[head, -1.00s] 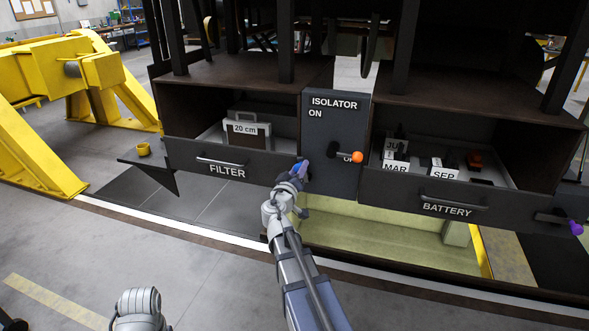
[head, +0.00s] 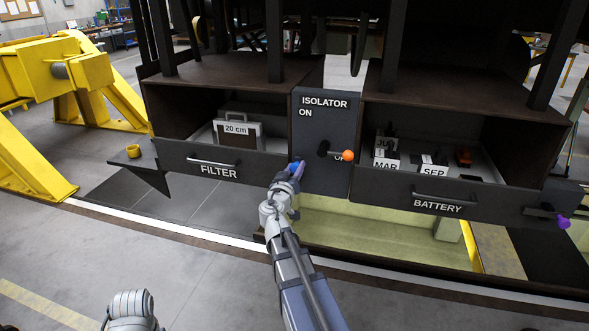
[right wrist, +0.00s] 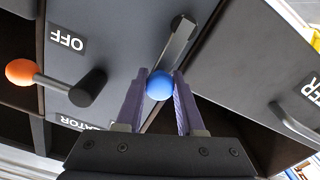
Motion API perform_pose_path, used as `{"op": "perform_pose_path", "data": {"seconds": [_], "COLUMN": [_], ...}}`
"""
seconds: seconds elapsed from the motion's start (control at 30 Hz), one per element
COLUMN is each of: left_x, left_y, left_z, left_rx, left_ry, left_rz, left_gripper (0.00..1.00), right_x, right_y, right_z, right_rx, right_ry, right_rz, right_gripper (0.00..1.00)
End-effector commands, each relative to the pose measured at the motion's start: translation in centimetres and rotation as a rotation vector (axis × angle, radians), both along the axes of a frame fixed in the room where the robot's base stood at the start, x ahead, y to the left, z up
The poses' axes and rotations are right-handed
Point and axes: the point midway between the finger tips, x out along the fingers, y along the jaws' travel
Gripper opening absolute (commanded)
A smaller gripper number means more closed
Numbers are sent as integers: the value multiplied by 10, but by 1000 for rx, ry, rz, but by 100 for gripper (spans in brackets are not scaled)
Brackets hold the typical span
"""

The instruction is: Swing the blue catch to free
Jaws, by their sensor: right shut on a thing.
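The blue catch (right wrist: 178,48) shows in the right wrist view as a grey lever with a round blue knob at its end. It lies slantwise near the seam between the isolator panel (right wrist: 110,30) and the filter drawer front (right wrist: 240,75). My right gripper (right wrist: 160,80) has its two purple fingers on either side of the blue knob, shut on it. In the head view the right gripper (head: 297,168) is at the lower left edge of the isolator panel and mostly hides the catch.
The filter drawer (head: 222,165) is left and the battery drawer (head: 400,190) right. A purple knob (head: 564,223) is at far right.

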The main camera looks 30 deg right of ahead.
Motion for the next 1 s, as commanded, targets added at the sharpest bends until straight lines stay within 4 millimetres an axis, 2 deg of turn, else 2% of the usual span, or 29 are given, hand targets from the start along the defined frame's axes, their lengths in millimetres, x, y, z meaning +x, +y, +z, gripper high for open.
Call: {"op": "perform_pose_path", "data": {"seconds": [0.07,0.1,0.33,0.63,1.0], "left_x": [0,0,0,0,0], "left_y": [0,0,0,0,0], "left_z": [-1,-1,-1,0,-1], "left_rx": [0,0,0,0,0], "left_ry": [0,0,0,0,0], "left_rz": [0,0,0,0,0], "left_gripper": [50,50,50,50,50], "right_x": [-5,-5,-3,-5,-43], "right_y": [-2,-2,-1,3,46], "right_z": [-2,-2,-1,-1,-1], "right_rx": [4,4,1,1,1], "right_ry": [1,1,1,1,1], "right_rz": [-10,-10,-6,-3,-3], "right_gripper": [0,42,67,67,67]}}
